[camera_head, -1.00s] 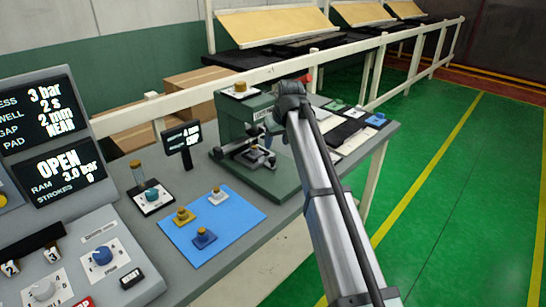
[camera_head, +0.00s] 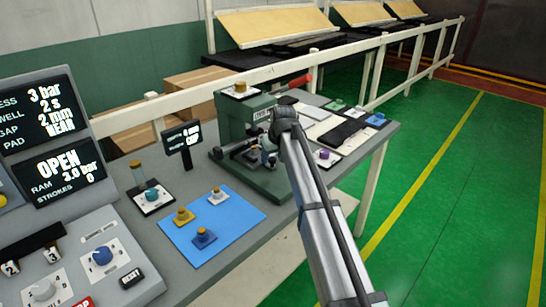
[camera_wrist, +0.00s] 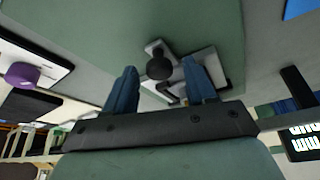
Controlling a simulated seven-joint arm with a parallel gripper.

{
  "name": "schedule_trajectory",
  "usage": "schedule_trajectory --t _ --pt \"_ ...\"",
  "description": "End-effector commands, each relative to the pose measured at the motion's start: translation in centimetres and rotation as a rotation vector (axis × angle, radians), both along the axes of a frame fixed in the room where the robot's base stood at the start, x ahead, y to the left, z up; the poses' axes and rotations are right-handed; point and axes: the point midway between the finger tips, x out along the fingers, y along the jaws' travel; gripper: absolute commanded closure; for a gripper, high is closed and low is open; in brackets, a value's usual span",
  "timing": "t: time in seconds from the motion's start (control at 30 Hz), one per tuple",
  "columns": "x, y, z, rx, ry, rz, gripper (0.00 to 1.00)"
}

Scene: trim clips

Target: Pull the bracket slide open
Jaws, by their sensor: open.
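The bracket slide (camera_wrist: 200,62) is a light metal piece at the base of the green press (camera_head: 232,112). A dark round knob (camera_wrist: 160,68) shows on it in the wrist view. My gripper (camera_wrist: 160,78) is open, with one blue finger on each side of the knob in that view. I cannot tell whether the fingers touch the knob or how far they are from it. In the head view my gripper (camera_head: 266,158) is low in front of the press and hides much of the slide.
A small display (camera_head: 181,137) stands left of the press. A blue mat (camera_head: 225,232) with several knobbed pieces lies in front. A red lever (camera_head: 295,82) sticks out behind my wrist. A purple knob (camera_head: 322,155) sits right of the press. A control panel (camera_head: 90,255) fills the left.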

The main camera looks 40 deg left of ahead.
Motion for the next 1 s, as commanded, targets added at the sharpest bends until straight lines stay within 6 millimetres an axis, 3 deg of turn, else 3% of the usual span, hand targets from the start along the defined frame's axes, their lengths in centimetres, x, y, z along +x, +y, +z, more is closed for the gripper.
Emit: schedule_trajectory --t 0.07,0.6,1.0 --pt "0.0 0.0 0.01 0.0 0.0 0.0 0.48" --pt "0.0 -0.01 0.04 0.0 0.0 0.0 1.0" --pt "-0.04 -0.53 0.04 0.0 0.0 0.0 1.0"
